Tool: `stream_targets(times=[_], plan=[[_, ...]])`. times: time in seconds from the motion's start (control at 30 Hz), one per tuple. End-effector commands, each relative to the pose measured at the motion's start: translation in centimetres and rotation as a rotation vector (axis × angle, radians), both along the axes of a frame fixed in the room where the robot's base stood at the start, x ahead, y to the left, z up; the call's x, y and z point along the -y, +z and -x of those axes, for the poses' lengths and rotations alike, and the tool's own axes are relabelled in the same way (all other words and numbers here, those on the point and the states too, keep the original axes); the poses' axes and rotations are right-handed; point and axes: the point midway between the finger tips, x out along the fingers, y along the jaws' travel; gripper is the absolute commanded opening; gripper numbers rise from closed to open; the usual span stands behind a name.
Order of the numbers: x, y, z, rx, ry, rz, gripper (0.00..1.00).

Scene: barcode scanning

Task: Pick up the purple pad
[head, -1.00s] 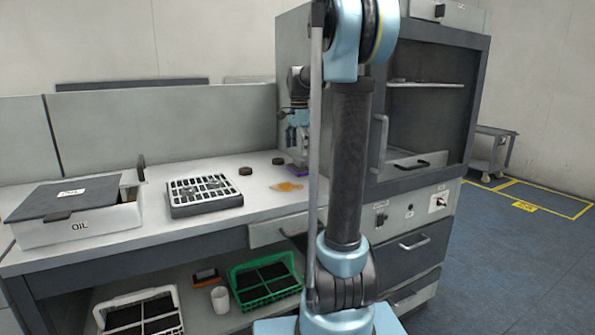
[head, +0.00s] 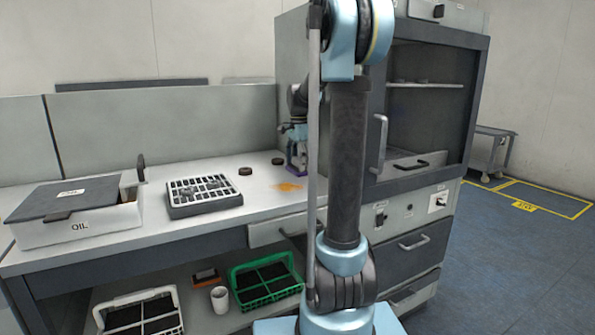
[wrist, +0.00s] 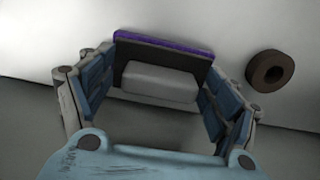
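The purple pad (wrist: 165,42) shows in the wrist view as a purple rim along a dark slab with a grey block on it. It lies between the two fingers of my gripper (wrist: 162,72). The fingers are spread wide, one beside each end of the pad, with narrow gaps to the grey block. In the head view my gripper (head: 297,152) is low over the worktop, just left of my arm column. The pad there is mostly hidden by the gripper, with only a little purple showing.
An orange stain (head: 288,187) is on the worktop (head: 225,222) in front of the gripper. Small dark round pieces (head: 245,171) lie nearby, one also right of the pad in the wrist view (wrist: 270,71). A rack tray (head: 204,196) and an oil box (head: 80,224) stand left.

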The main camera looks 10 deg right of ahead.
Motion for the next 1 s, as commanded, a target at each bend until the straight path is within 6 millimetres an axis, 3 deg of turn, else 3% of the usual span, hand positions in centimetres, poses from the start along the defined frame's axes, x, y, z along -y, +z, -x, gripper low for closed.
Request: stream_targets(times=[0.4,0.47,0.53,0.57,0.6,1.0], plan=[[-0.2,-0.1,0.0,0.001,0.002,0.0,0.56],[-0.2,0.2,0.0,0.001,0.003,0.0,0.51],[-0.2,0.8,0.0,0.001,0.003,0.0,0.34],[-0.2,1.2,0.0,0.001,0.003,0.0,0.18],[-0.2,1.8,0.0,0.001,0.003,0.0,0.13],[-0.2,8.4,0.0,0.001,0.002,0.0,0.14]])
